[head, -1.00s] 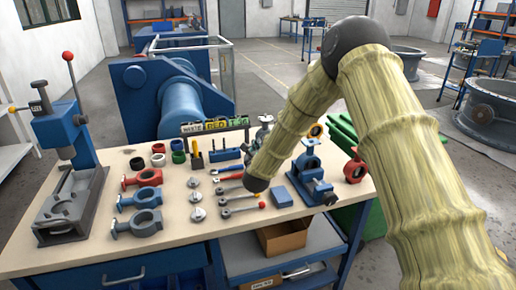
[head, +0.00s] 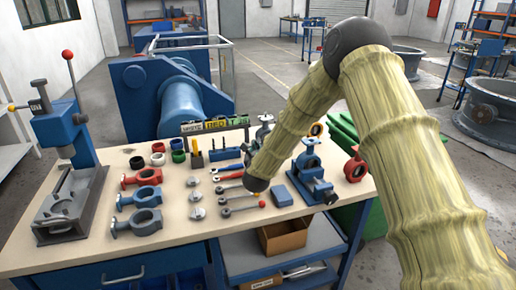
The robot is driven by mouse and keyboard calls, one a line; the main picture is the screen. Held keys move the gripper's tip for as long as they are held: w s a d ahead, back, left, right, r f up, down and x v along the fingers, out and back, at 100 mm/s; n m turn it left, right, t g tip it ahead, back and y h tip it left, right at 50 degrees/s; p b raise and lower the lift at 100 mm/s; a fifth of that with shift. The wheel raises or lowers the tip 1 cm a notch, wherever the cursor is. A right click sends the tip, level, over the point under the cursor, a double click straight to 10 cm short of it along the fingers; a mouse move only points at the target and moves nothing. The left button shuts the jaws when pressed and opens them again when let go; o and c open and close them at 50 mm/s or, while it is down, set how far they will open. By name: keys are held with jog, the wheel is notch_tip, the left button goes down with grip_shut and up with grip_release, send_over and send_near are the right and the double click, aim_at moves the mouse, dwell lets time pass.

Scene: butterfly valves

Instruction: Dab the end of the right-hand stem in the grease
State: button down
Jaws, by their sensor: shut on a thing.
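My gripper is not in view; my own forearm, ending in a dark rounded joint over the front half of the bench, covers that area. Two upright pieces stand in a small blue block (head: 226,155) left of my forearm; I cannot tell whether they are stems. Several slim metal parts, including a lever with a red ball end (head: 240,208), lie left of and below the joint. No grease container can be made out for certain, and no right-hand stem can be singled out. Part of a silvery fitting (head: 264,128) shows behind my forearm.
The pale workbench (head: 165,240) holds red and blue-grey valve bodies (head: 143,197), silver discs (head: 196,198) and coloured rings (head: 158,153). A blue press (head: 62,130) stands at left. A blue valve fixture (head: 312,178) and a blue box (head: 282,195) sit right of my forearm.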

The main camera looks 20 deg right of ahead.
jog(key=shift+r+p, duration=0.65)
jog(key=shift+r, duration=2.85)
